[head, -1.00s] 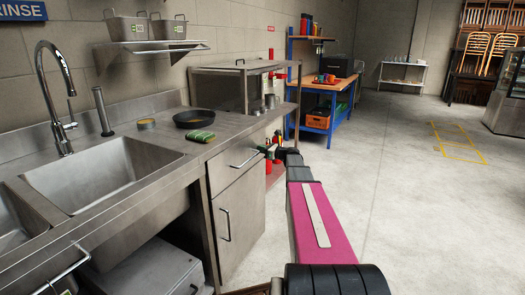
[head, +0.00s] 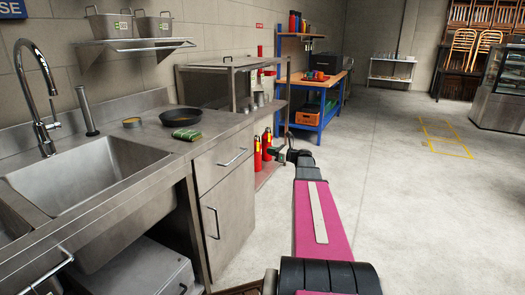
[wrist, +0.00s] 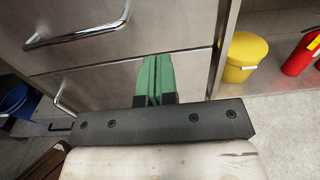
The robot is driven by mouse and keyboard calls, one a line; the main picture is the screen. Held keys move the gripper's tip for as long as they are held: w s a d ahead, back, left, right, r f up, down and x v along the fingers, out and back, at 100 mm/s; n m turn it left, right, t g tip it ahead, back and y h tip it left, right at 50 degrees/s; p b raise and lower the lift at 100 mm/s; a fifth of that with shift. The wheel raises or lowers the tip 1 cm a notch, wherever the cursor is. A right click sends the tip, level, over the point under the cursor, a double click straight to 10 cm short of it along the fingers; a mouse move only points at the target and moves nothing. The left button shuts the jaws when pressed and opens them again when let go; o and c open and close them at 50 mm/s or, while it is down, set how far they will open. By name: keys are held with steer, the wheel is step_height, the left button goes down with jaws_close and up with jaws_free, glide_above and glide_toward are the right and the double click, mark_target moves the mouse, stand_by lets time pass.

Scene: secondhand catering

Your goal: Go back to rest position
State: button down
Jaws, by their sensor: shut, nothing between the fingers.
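My gripper (wrist: 157,80) shows in the wrist view with its two green fingers shut together and nothing between them. It is in front of the steel cabinet's drawer and door fronts (wrist: 95,55). In the head view my arm reaches forward, and the gripper end (head: 277,152) is small and dark beside the cabinet's right side. I cannot make out the fingers clearly there.
Red extinguishers (head: 258,155) stand past the cabinet. A yellow bucket (wrist: 245,55) is beside it.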

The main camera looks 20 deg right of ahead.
steer(key=s+a+f+n+g+h, duration=0.2)
steer(key=s+a+f+n+g, duration=0.3)
steer(key=s+a+f+n, duration=0.3)
steer(key=s+a+f+n+g+h, duration=0.35)
steer(key=s+a+f+n, duration=0.35)
steer(key=a, duration=0.4)
steer(key=s+a+f+n+g+h, duration=0.1)
steer(key=s+f+n+g+h, duration=0.1)
steer(key=s+n, duration=0.4)
steer(key=s+a+f+n+g+h, duration=0.1)
steer(key=s+n+h, duration=0.4)
steer(key=s, duration=0.5)
steer(key=shift+a+f+n+g, duration=0.4)
steer(key=shift+a+n+g, duration=0.1)
steer(key=shift+a+g, duration=0.2)
